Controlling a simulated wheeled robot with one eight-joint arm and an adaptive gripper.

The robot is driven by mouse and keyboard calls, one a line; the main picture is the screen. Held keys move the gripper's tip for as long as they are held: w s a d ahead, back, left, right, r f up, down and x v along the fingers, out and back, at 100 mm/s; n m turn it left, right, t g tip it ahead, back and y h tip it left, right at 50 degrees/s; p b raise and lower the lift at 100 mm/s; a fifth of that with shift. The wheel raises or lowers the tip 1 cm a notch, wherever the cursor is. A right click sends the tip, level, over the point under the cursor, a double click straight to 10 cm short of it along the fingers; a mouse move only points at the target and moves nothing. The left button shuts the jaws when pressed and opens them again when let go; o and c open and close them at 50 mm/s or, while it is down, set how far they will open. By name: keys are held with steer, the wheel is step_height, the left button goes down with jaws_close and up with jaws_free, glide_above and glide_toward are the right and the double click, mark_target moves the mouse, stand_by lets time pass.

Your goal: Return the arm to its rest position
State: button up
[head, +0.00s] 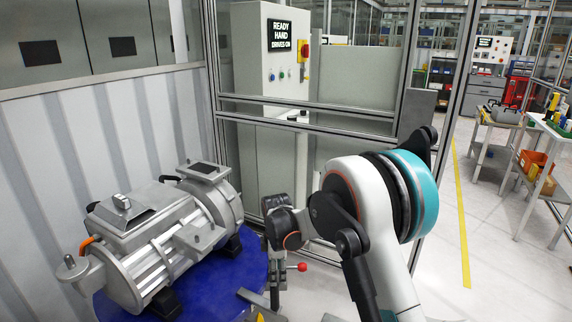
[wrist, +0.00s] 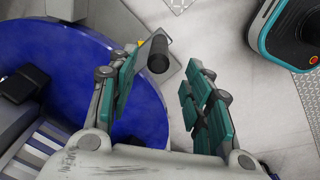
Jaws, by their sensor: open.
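My gripper (wrist: 162,72) is open in the wrist view, its two teal-padded fingers spread apart with nothing held between them. A dark cylindrical piece (wrist: 158,54) shows beyond the gap, close to the left fingertip in the picture; I cannot tell how far below it is. In the head view my arm reaches forward from the lower right, bends at a teal-ringed joint, and its wrist hangs just right of the blue round table. The fingers are partly hidden there. The grey drive unit (head: 165,232) lies on the blue table (head: 228,272), left of my wrist.
A red-knobbed lever (head: 300,267) stands close to my wrist. Behind are a metal-framed fence (head: 310,112) and a white control cabinet (head: 270,60) with a sign reading "READY HAND DRIVES ON". Side tables (head: 492,120) stand at the right, beyond a yellow floor line (head: 461,215) and open floor.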

steer(key=s+d+r+m+t, duration=0.2)
steer(key=s+d+r+m, duration=0.4)
steer(key=r, duration=0.5)
steer(key=s+d+r+m+t, duration=0.1)
steer(key=s+d+r+m, duration=0.2)
steer(key=s+d+r, duration=0.65)
steer(key=s+d+r+m+t, duration=0.1)
steer(key=s+d+m, duration=0.3)
steer(key=s, duration=0.4)
steer(key=s+d+r+m+t, duration=0.2)
steer(key=s+m, duration=0.4)
steer(key=s, duration=0.3)
steer(key=shift+s+d+r+t, duration=0.3)
steer(key=shift+d+t, duration=0.2)
steer(key=shift+d, duration=0.6)
